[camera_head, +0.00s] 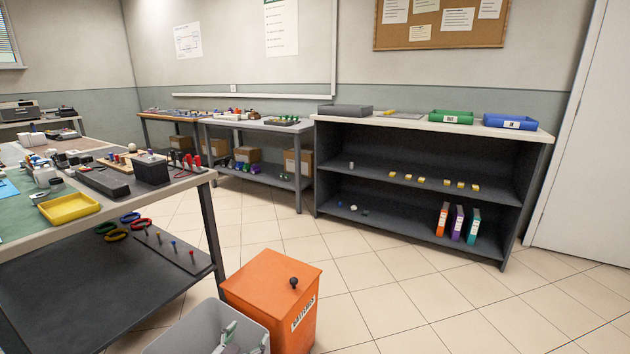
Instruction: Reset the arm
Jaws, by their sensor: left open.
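My left gripper (243,340) shows only in part at the bottom edge, its two light fingers with greenish pads spread apart. It is in front of or over the grey bin (178,334), and I cannot tell how high it is. No object shows between the fingers. The rest of the left arm is cut off by the frame. My right gripper is out of view. No coolant hose can be made out clearly.
An orange lidded box (263,292) with a black knob stands beside the grey bin. A workbench (204,180) with a yellow tray (69,208) fills the left. A dark shelf unit (390,145) stands at the back right. The tiled floor between is clear.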

